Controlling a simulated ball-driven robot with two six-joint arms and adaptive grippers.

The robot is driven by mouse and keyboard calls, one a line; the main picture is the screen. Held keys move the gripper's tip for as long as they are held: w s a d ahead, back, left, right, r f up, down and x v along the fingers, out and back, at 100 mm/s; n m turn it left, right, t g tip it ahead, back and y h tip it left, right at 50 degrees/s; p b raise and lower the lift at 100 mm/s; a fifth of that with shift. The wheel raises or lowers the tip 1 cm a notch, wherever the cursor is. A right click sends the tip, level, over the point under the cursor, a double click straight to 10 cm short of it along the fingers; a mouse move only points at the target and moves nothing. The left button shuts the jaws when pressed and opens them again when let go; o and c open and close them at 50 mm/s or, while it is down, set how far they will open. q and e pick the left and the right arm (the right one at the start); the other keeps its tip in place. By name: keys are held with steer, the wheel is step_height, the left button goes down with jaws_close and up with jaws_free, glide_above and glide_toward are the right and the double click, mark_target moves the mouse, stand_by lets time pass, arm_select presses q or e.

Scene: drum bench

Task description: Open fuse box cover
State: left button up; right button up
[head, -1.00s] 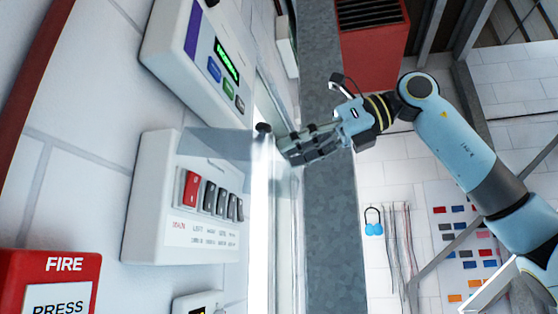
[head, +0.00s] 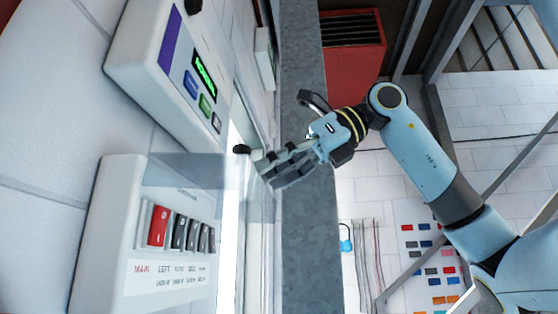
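The fuse box (head: 112,235) is a white wall box with one red and several black switches. Its clear cover (head: 185,172) stands out from the box at its upper edge, so the switches show below it. A dark knob (head: 242,149) sits at the cover's outer end. My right gripper (head: 266,173) is beside this knob, its fingertips just to the right and below; I cannot tell whether they touch the knob or cover. The fingers look close together, but their gap is unclear. My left gripper is not in view.
A white panel with a green display (head: 204,75) is mounted above the fuse box. A grey post (head: 308,230) stands behind my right gripper. A red vented cabinet (head: 355,50) is at the back. Open room lies right of the fuse box.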

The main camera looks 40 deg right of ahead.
steer(key=o, duration=0.4)
steer(key=shift+w+d+f, duration=0.2)
steer(key=shift+w+d, duration=0.1)
steer(key=shift+w, duration=0.35)
steer(key=o, duration=0.5)
steer(key=shift+a, duration=0.1)
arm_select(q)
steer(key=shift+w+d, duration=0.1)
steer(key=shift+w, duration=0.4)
arm_select(e)
steer(key=shift+s+a+r, duration=0.1)
steer(key=shift+s, duration=0.05)
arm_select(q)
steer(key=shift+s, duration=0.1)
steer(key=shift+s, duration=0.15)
